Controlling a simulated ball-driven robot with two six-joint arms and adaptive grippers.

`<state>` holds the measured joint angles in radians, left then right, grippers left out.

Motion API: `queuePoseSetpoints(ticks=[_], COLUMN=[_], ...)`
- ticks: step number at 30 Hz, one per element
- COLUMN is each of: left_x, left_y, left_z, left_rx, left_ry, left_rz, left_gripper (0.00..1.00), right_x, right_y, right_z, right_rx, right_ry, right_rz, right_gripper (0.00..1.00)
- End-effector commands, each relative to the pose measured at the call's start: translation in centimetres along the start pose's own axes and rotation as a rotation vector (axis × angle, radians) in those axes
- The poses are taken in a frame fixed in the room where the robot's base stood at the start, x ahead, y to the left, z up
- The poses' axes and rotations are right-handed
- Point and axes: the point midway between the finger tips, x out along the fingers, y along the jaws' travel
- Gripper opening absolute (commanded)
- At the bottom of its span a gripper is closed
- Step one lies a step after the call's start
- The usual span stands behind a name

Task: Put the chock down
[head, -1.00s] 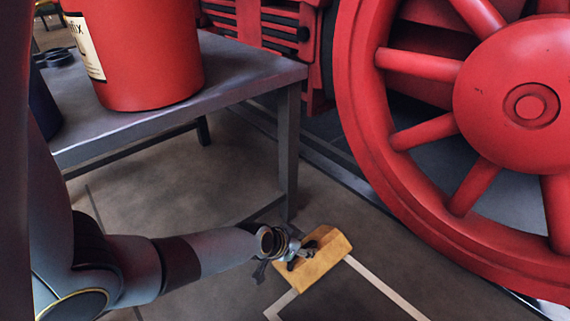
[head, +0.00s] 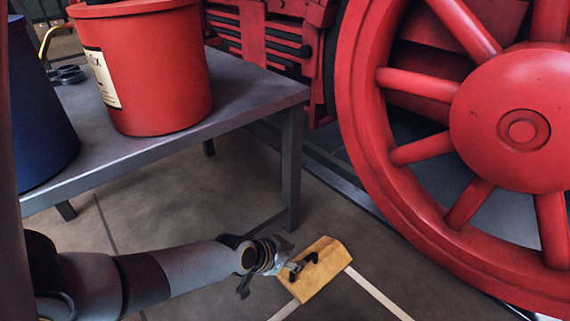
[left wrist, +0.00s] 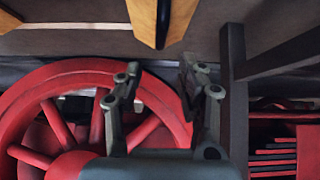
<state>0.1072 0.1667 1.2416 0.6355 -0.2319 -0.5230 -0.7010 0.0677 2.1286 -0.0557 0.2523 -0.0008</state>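The chock (head: 324,263) is a yellow wooden block with a black handle-like part on its side. It appears to rest on the floor at the ends of two white floor lines, in front of the red wheel (head: 400,178). My left gripper (head: 270,274) is just left of the chock in the head view. In the left wrist view, the fingers of my left gripper (left wrist: 162,82) are spread with nothing between them, and the chock (left wrist: 143,16) shows beyond them at the top edge. My right gripper is not in view.
A grey table (head: 252,98) stands at the left, its near leg (head: 291,170) close behind my left gripper. It bears a red bucket (head: 160,75) and a dark blue container (head: 38,115). Floor is clear between table and forearm.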

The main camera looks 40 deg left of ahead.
Motion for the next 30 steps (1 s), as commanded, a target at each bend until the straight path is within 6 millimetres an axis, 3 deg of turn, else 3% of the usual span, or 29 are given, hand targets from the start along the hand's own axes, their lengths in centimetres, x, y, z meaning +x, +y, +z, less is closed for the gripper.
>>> queuePoseSetpoints(ticks=[7, 11, 14, 17, 19, 24, 27, 30], left_x=[-2.5, -3.0, -4.8, -8.9, -12.9, -22.4, -26.2, -28.1], left_y=[0.0, 0.1, 0.8, 2.6, 4.0, 6.4, 7.1, 7.4], left_z=[-0.3, -0.1, 0.9, 2.3, 2.7, 1.3, -0.1, -0.9], left_rx=[0.001, 0.001, 0.008, 0.021, 0.032, 0.044, 0.048, 0.051], left_ry=[0.003, 0.002, 0.006, 0.031, 0.062, 0.141, 0.175, 0.194], left_rz=[0.0, 0.0, -0.001, -0.005, -0.011, -0.026, -0.033, -0.036], left_gripper=[0.39, 0.39, 0.39, 0.39, 0.39, 0.39, 0.39, 0.39], right_x=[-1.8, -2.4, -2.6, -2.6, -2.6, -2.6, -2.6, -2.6], right_y=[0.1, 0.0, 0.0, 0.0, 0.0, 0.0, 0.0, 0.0], right_z=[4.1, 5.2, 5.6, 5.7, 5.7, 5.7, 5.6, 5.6], right_rx=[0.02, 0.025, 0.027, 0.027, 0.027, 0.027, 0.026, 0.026], right_ry=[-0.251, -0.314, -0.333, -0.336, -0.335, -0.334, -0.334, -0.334], right_rz=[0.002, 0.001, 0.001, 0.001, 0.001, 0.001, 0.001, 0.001], right_gripper=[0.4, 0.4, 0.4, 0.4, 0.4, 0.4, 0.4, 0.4])
